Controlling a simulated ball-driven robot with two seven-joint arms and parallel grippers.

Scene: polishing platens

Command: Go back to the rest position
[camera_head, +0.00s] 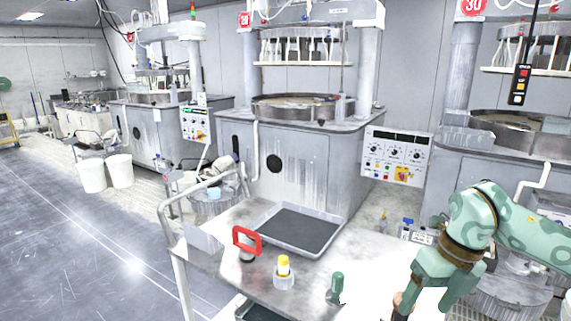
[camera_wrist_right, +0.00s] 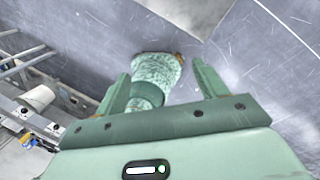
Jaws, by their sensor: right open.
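My right gripper (camera_head: 425,298) is at the lower right of the head view, pointing down beside the right part of the metal table (camera_head: 215,262). In the right wrist view my right gripper (camera_wrist_right: 162,70) shows two green fingers spread apart, with nothing held between them. My left gripper is not in view.
On the table are a grey tray (camera_head: 268,243), a red-handled tool (camera_head: 247,239), a yellow-topped container (camera_head: 283,273) and a green-topped object (camera_head: 337,283). A polishing machine (camera_head: 292,150) stands behind. Two white buckets (camera_head: 105,173) stand at left; the left floor is open.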

